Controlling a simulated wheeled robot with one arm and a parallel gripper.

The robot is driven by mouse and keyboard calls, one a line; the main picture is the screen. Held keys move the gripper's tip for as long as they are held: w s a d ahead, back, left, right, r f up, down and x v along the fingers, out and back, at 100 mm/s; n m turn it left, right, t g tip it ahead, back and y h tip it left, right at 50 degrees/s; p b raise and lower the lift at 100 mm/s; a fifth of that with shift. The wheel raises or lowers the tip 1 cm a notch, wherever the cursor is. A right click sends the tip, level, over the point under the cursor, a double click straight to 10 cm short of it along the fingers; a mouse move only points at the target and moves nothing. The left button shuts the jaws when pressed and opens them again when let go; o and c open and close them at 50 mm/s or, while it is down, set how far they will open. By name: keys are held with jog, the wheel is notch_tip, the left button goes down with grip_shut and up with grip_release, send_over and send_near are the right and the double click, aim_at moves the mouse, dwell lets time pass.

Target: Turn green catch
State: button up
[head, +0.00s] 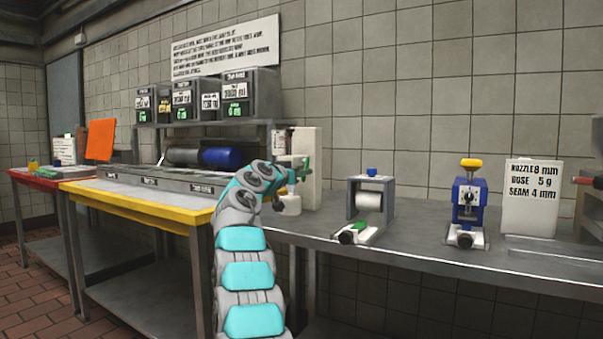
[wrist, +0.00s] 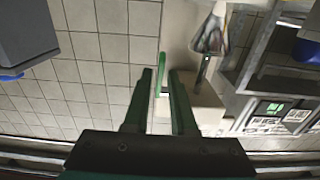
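A narrow bright green bar, likely the green catch (wrist: 163,62), stands in front of a pale block in the wrist view. My gripper (wrist: 160,78) is open, its two dark green fingers apart, with the bar's lower end showing in the gap between the tips. I cannot tell whether they touch it. In the head view my gripper (head: 300,170) is at the white upright machine (head: 311,150); green parts there overlap, and I cannot separate catch from fingers. The arm hides part of that machine. Another green part (head: 367,229) lies on the front of the roller stand (head: 388,199).
A blue device with a yellow top (head: 468,205) and a white text card (head: 531,198) stand to the right on the grey bench (head: 420,252). Left are a yellow-edged table (head: 150,207), labelled grey bins (head: 262,95) and a blue roll (head: 222,157). The bench front is clear.

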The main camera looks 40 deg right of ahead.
grip_shut()
jog(key=shift+f, duration=0.1)
jog(key=b, duration=0.3)
jog(key=shift+w+d+f+t+h, duration=0.15)
jog(key=shift+f+t+h, duration=0.15)
jog(key=shift+f+h, duration=0.1)
jog(key=shift+d+h+b, duration=0.1)
jog(key=shift+h+b, duration=0.2)
jog(key=shift+b, duration=0.05)
jog(key=shift+r, duration=0.1)
jog(key=shift+d+t+h, duration=0.15)
jog(key=shift+t+h, duration=0.25)
jog(key=shift+h, duration=0.2)
jog(key=shift+w, duration=0.1)
